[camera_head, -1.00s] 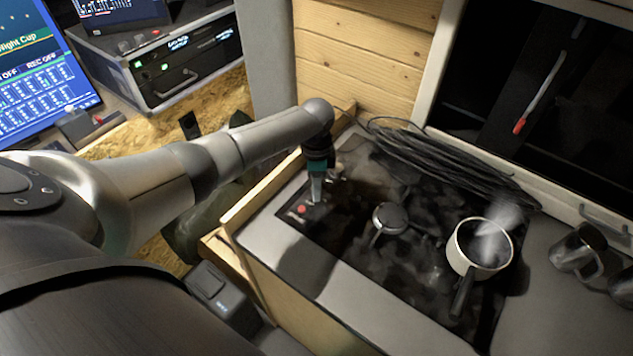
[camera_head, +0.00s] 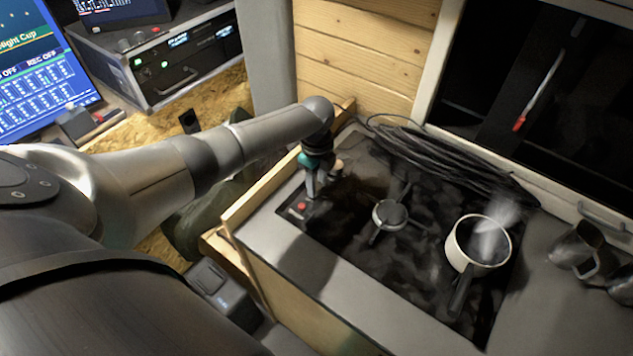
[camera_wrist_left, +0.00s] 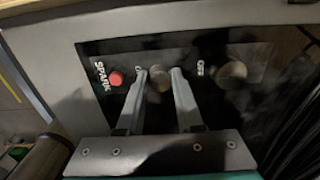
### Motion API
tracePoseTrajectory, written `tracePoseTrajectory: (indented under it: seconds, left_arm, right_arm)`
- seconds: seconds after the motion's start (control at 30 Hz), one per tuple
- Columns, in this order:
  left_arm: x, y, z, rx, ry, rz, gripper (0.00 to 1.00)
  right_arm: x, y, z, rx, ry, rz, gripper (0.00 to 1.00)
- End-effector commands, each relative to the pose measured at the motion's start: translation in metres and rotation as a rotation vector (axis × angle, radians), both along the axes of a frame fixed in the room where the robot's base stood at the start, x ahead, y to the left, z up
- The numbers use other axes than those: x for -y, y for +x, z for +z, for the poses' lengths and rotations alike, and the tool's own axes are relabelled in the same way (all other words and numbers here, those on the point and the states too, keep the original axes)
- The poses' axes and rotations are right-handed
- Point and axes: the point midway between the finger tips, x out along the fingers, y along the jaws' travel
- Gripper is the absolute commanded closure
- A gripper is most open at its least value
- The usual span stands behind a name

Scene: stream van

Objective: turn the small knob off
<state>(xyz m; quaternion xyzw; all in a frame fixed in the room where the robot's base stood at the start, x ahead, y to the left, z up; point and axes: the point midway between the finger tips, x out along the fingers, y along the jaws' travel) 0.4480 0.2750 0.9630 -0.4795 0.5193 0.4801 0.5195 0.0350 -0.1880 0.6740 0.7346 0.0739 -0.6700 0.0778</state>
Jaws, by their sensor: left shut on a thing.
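The stove's control panel shows in the left wrist view, with a small round knob (camera_wrist_left: 160,78) between the two fingertips of my left gripper (camera_wrist_left: 159,74). The gripper is shut on this knob. A second, somewhat larger pale knob (camera_wrist_left: 232,74) sits to its right, beside an "OFF" mark. In the head view my left gripper (camera_head: 313,193) points down at the panel's near-left corner, and its fingers hide most of the small knob there. The small knob's pointer direction cannot be made out. My right gripper is not in view.
A red SPARK button (camera_wrist_left: 116,78) is close left of the fingers. On the cooktop are a burner (camera_head: 390,215) and a steaming pot (camera_head: 463,247). A coil of black cable (camera_head: 440,160) lies along the back. Metal mugs (camera_head: 577,247) stand at right. A wooden ledge (camera_head: 262,193) edges the left side.

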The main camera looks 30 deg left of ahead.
Motion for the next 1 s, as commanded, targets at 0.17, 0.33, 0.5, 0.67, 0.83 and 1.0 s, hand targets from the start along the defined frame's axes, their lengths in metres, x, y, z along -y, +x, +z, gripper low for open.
tracePoseTrajectory:
  seconds: [0.17, 0.33, 0.5, 0.67, 0.83, 1.0]
  left_arm:
    - [0.0012, 0.0008, 0.0008, 0.002, -0.003, -0.015, 1.00]
    - [0.0012, 0.0007, 0.0008, 0.002, -0.003, -0.017, 1.00]
    - [0.0013, 0.0007, 0.0008, 0.002, -0.003, -0.017, 0.64]
    - [0.0009, 0.0005, 0.0006, 0.002, -0.002, -0.016, 0.46]
    - [0.0007, 0.0003, 0.0003, 0.001, -0.002, -0.015, 0.35]
    - [0.0005, 0.0002, 0.0006, 0.000, -0.001, -0.014, 0.35]
  right_arm:
    - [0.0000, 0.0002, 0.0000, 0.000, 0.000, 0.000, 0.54]
    - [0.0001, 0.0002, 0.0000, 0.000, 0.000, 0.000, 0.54]
    - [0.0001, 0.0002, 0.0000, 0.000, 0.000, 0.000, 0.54]
    - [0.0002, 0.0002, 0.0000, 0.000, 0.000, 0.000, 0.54]
    - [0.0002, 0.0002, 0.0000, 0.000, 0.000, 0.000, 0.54]
    - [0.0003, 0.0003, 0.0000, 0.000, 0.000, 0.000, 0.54]
